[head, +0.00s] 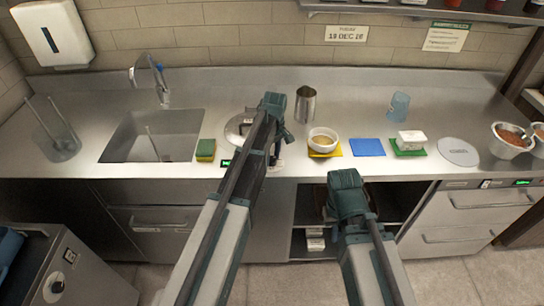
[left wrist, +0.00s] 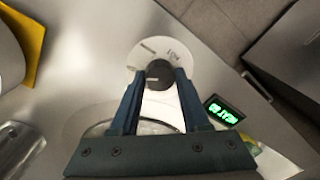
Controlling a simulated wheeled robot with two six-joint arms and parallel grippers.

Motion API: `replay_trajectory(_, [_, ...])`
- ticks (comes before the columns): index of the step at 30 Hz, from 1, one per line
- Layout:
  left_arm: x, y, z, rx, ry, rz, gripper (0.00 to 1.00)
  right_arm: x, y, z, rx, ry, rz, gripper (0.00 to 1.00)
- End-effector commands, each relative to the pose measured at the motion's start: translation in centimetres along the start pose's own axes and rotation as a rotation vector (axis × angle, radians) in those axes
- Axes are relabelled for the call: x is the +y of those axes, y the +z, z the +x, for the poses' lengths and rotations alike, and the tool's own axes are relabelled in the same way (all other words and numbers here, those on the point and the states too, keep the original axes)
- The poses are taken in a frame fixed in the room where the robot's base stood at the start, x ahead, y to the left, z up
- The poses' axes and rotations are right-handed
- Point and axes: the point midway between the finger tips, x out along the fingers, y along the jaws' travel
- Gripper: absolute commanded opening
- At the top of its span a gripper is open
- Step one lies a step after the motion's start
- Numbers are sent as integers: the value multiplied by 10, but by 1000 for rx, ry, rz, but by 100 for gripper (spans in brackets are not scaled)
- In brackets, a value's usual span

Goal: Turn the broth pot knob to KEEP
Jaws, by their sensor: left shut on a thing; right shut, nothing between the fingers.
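The broth pot knob (left wrist: 158,74) is a dark round knob on a pale dial plate (left wrist: 163,52) in the left wrist view. My left gripper (left wrist: 159,78) has its two fingers closed on the knob's sides. The dial lettering is too small to read, and I cannot tell which mark the knob points at. The broth pot (head: 238,128) is set in the counter in the head view, partly behind my left arm. My left gripper (head: 280,140) is beside it there, and the knob is hidden. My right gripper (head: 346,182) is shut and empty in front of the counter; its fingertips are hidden.
A green display (left wrist: 222,110) is beside the dial.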

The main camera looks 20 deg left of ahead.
Motion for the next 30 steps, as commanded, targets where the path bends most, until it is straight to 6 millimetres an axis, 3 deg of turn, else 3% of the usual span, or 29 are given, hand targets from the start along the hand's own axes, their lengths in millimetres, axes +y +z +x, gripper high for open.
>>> replay_trajectory(7, [0,0,0,0,0,0,0,0,0,0,0,0,0,0])
replay_trajectory(8, [0,0,0,0,0,1,51,0,0,0,0,0,0,0])
replay_trajectory(12, [0,0,0,0,0,1,76,0,0,0,0,0,0,0])
replay_trajectory(23, [0,0,-2,0,0,1,76,0,0,-2,0,0,0,0])
replay_trajectory(30, [0,0,-17,0,0,1,76,2,1,-17,0,0,0,0])
